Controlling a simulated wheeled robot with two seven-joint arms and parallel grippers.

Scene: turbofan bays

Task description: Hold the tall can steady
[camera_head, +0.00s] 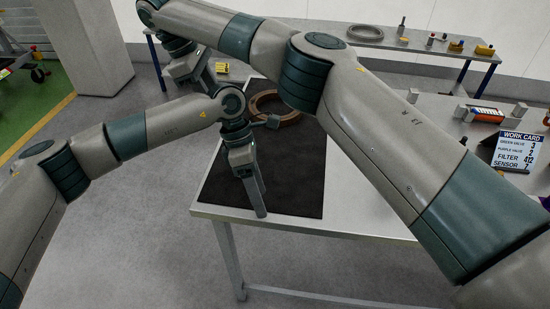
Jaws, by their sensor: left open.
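I cannot make out a tall can in the camera_head view; my arms cover part of the table. My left gripper (258,208) is over the black mat (297,180), pointing down toward its front part. It is open, and I see nothing between its fingers. My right arm crosses the picture from the lower right to the top left. My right gripper (192,74) is near the table's far left, partly hidden by the arms, and its fingers are too unclear to judge.
A brown ring (275,106) lies on the mat behind the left gripper. A small yellow block (222,68) is at the far left. A work card (517,150) and colored parts (487,114) stand at the right. A back table (300,27) holds a grey ring (365,32).

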